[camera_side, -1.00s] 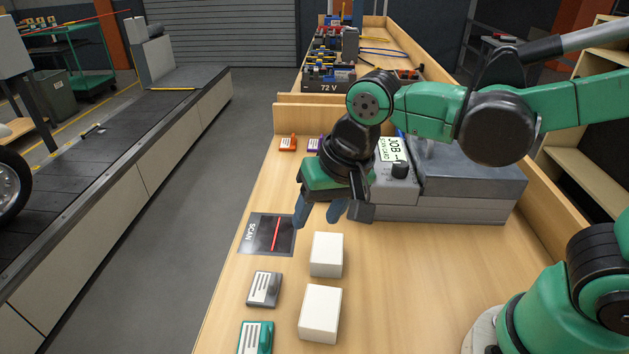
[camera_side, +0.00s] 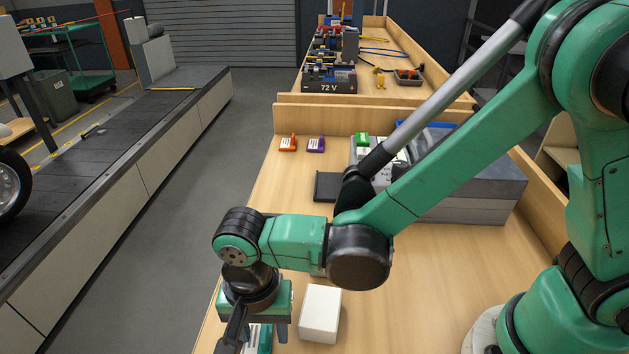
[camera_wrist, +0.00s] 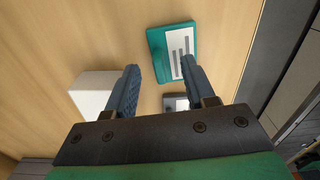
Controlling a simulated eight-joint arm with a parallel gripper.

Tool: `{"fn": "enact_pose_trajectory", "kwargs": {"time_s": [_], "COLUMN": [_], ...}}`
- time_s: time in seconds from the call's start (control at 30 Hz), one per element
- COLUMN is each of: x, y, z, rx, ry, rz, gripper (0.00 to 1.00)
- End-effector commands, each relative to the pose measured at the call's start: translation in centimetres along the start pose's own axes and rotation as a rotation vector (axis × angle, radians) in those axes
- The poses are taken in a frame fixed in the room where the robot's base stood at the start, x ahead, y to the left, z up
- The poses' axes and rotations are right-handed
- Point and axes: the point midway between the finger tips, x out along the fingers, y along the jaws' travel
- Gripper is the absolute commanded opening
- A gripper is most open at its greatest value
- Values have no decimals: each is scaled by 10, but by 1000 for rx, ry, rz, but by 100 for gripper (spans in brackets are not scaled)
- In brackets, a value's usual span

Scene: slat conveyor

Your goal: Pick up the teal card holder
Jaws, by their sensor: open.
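The teal card holder (camera_wrist: 158,48) lies flat on the wooden bench in the wrist view, with a white lined label on its face. It is ahead of my fingertips, and the right finger overlaps its lower right part. In the side view the teal card holder (camera_side: 266,340) shows only partly, at the bottom edge under my gripper (camera_side: 264,332).
A white box (camera_side: 320,313) stands close to the right of my gripper; a second is mostly hidden behind my arm. Orange (camera_side: 287,144) and purple (camera_side: 316,144) holders lie at the far end. A grey machine (camera_side: 470,190) stands at the back right.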

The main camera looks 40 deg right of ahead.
Motion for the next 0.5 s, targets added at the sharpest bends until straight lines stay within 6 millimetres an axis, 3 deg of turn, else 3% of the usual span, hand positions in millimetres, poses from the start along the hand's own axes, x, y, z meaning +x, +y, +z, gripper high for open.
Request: {"fn": "enact_pose_trajectory", "kwargs": {"time_s": [0.33, 0.5], "x": [4, 4], "y": [0, 0], "z": [0, 0], "rx": [0, 0], "ry": [0, 0], "rz": [-1, -1], "gripper": [46, 0]}}
